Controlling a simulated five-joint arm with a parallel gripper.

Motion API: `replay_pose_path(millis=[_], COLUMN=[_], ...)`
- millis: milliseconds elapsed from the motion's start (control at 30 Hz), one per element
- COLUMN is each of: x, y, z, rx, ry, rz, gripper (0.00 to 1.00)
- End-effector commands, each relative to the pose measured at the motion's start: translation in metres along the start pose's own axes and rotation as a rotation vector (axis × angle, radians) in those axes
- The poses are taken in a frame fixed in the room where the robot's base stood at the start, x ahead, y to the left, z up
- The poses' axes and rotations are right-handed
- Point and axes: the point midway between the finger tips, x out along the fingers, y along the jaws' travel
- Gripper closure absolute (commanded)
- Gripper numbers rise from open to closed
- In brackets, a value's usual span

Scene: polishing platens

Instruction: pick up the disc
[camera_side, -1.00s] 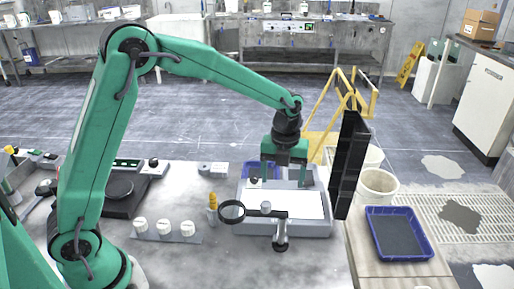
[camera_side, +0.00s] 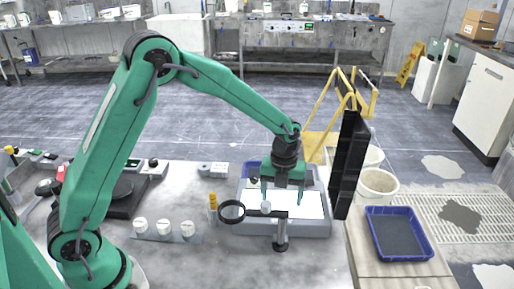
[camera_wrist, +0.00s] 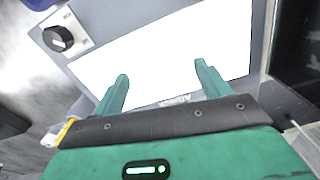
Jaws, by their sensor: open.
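My gripper (camera_side: 283,200) is open, its two fingers pointing down over the bright white panel (camera_side: 310,205) of a grey box. In the wrist view my gripper (camera_wrist: 162,72) has its fingers spread, with only the white panel (camera_wrist: 165,50) seen between them. I cannot make out a loose disc on the panel in either view; the glare is strong. A round dark platen (camera_side: 121,189) sits on a black unit at the left, partly hidden by my arm.
A magnifier ring (camera_side: 232,211) on a stand is in front of the box. A tall black panel (camera_side: 349,165) stands close on its right. Several white knobbed pieces (camera_side: 163,227) are at the front left. A blue tray (camera_side: 399,233) is at the right.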

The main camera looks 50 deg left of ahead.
Motion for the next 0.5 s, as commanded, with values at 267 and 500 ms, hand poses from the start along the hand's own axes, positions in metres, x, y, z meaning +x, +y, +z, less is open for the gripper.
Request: replay_pose_path(millis=[267, 500], x=[0.001, 0.0009], y=[0.0001, 0.0001], z=[0.0, 0.0], rx=[0.0, 0.0], ry=[0.0, 0.0], rz=[0.0, 0.0], gripper=[0.24, 0.26])
